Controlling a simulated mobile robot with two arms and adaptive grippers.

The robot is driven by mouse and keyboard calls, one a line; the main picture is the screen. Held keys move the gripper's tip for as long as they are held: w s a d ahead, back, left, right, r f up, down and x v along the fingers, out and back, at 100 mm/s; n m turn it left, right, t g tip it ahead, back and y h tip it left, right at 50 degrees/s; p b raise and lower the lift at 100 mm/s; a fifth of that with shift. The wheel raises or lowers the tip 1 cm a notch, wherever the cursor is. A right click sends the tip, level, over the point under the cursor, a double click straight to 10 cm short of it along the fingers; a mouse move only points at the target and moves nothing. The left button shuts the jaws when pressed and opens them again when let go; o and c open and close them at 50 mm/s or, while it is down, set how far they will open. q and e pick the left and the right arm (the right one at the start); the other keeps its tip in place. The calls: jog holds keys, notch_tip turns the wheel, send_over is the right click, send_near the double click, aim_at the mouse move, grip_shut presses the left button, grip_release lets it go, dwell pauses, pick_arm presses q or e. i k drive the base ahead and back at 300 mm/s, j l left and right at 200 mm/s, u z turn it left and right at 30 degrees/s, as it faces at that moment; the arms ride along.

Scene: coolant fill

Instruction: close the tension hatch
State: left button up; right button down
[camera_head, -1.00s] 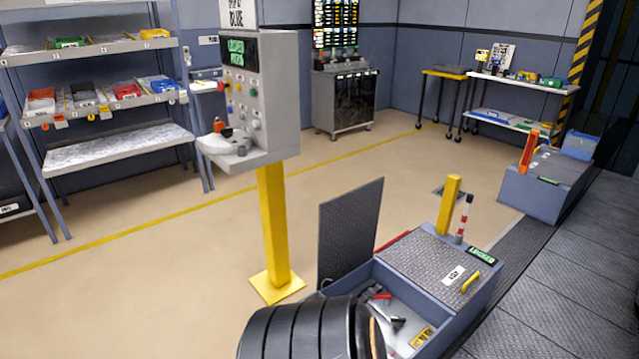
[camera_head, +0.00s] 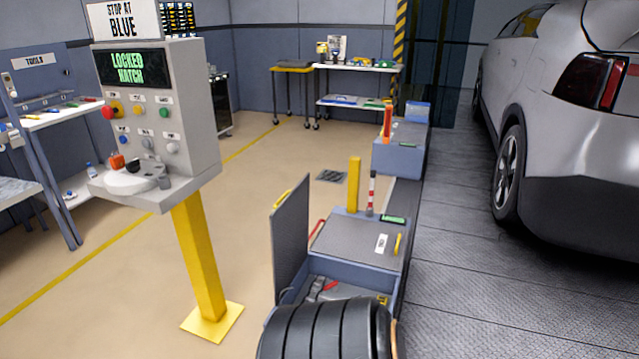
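The hatch lid (camera_head: 290,240) is a dark grey plate with a yellow handle. It stands open, upright, at the left edge of a low blue-grey floor box (camera_head: 385,275). The box's open compartment (camera_head: 352,290) shows grey and red parts inside. A second textured panel (camera_head: 345,240) with a yellow handle lies flat over the far part of the box. A large black ribbed round thing (camera_head: 325,330) hides the near end of the box; I cannot tell what it is. Neither of my grippers is in view.
A grey control console (camera_head: 160,110) on a yellow post (camera_head: 200,260) stands left of the box; its screen reads "LOCKED HATCH". A yellow bollard (camera_head: 354,185) and a red-white post (camera_head: 371,193) stand behind the lid. A silver car (camera_head: 570,130) is at right. Floor between console and lid is clear.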

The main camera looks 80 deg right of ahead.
aim_at(289, 222)
jog(key=i+z, duration=0.35)
jog(key=i, duration=0.15)
jog(key=i+z, duration=0.35)
jog(key=i, duration=0.2)
jog(key=i+j+z, duration=0.2)
jog(key=i+z, duration=0.15)
jog(key=i, duration=0.15)
jog(key=i+z, duration=0.15)
jog(key=z, duration=0.3)
jog(key=i+z, duration=0.2)
jog(key=z, duration=0.2)
jog(key=i+j+z, duration=0.1)
jog(key=z, duration=0.35)
jog(key=i+j+z, duration=0.15)
jog(key=z, duration=0.3)
jog(key=i+j+z, duration=0.15)
jog(key=z, duration=0.25)
